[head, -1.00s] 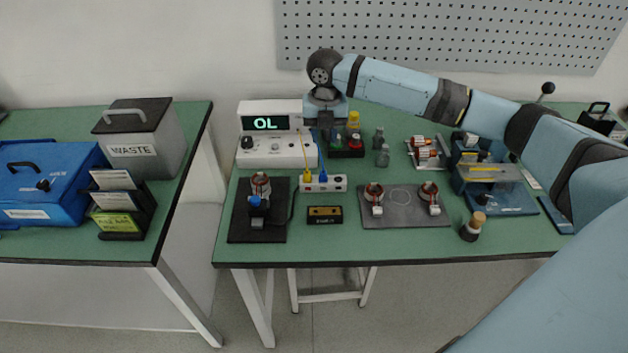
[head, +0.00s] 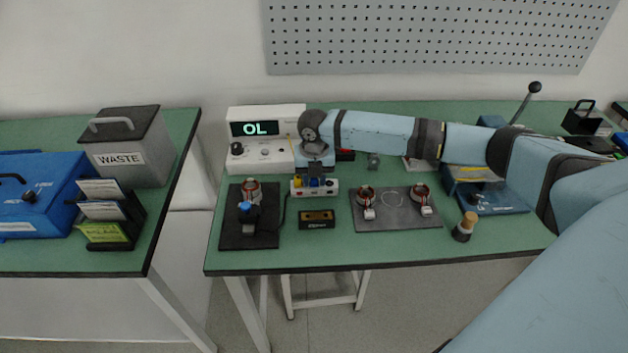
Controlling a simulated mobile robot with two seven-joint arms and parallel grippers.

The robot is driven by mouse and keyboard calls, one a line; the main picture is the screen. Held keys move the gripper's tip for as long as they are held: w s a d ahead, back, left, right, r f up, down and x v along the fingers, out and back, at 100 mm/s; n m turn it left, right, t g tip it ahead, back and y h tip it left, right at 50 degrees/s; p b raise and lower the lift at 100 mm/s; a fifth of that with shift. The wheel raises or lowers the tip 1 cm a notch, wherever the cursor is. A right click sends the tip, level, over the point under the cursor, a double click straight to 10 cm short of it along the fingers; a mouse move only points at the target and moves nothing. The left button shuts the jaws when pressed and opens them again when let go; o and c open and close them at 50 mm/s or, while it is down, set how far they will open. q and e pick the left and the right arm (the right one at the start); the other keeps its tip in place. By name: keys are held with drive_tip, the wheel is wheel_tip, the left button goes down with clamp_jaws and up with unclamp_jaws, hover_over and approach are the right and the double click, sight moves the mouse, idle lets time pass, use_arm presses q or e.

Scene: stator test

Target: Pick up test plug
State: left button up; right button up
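A white socket block (head: 333,190) stands on the green bench. A yellow plug (head: 297,181) and a blue plug (head: 315,182) sit at its top, with thin leads rising from them in the earlier frame. My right gripper (head: 315,172) points down just above and behind the block, close to the blue plug. Its fingertips are small and partly hidden, so I cannot tell whether they are open or touch a plug. The white tester (head: 262,155) with the display "OL" stands just left of my gripper. My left gripper is out of view.
A stator stands on the dark fixture (head: 236,235) at left. A grey mat (head: 392,222) with two stators and a wooden-handled tool (head: 465,226) are to the right. My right arm covers the bench's back.

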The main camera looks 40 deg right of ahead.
drive_tip(key=shift+c, duration=0.5)
clamp_jaws()
drive_tip(key=shift+r, duration=0.1)
wheel_tip(320, 180, up, 20)
drive_tip(key=p, duration=0.1)
